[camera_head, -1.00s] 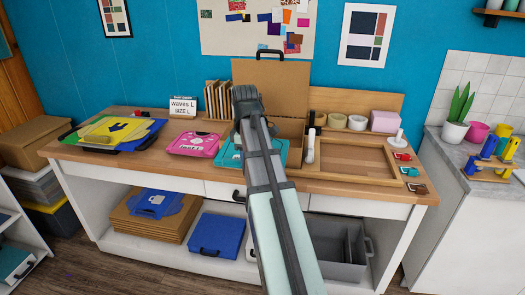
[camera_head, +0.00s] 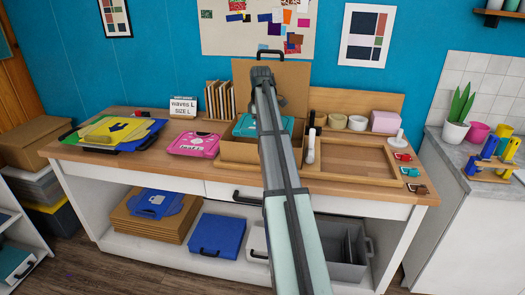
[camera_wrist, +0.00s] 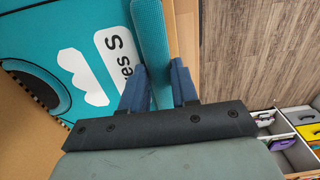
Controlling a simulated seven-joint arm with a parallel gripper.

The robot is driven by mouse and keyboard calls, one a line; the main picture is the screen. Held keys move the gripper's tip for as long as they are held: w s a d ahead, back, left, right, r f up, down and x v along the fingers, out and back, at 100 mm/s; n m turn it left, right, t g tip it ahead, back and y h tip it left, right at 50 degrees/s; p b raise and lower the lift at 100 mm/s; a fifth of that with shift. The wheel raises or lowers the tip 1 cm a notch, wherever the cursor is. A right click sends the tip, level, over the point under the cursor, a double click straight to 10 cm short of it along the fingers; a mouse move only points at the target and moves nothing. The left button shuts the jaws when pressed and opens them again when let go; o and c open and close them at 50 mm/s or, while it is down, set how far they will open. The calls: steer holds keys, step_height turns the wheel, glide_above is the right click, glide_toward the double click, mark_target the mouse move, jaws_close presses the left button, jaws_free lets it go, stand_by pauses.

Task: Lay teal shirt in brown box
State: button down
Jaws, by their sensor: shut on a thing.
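The teal shirt (camera_head: 250,126) is a flat folded piece with a white print and a size label, seen at the mouth of the brown box (camera_head: 238,152). The box stands open on the workbench with its lid raised behind. In the wrist view, the teal shirt (camera_wrist: 45,40) lies large at left, with cardboard around it. My gripper (camera_wrist: 160,84) is shut on the teal strip along the shirt's edge. I cannot tell whether the shirt rests on the box floor. My arm hides my gripper and the box's middle in the head view.
A pink folded shirt (camera_head: 194,144) lies left of the box. A yellow shirt (camera_head: 113,130) tops a stack further left. A wooden tray (camera_head: 345,175) and a white bottle (camera_head: 310,147) are close at right. Rolls stand behind the tray.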

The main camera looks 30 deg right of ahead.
steer(key=w+d, duration=0.3)
steer(key=shift+s+a+f, duration=0.15)
steer(key=shift+f, duration=2.85)
steer(key=shift+s+a+f, duration=0.1)
steer(key=shift+s+f, duration=0.05)
steer(key=shift+f, duration=2.85)
steer(key=shift+f, duration=0.1)
steer(key=c, duration=1.1)
jaws_free()
step_height(320, 180, up, 12)
steer(key=shift+r, duration=0.1)
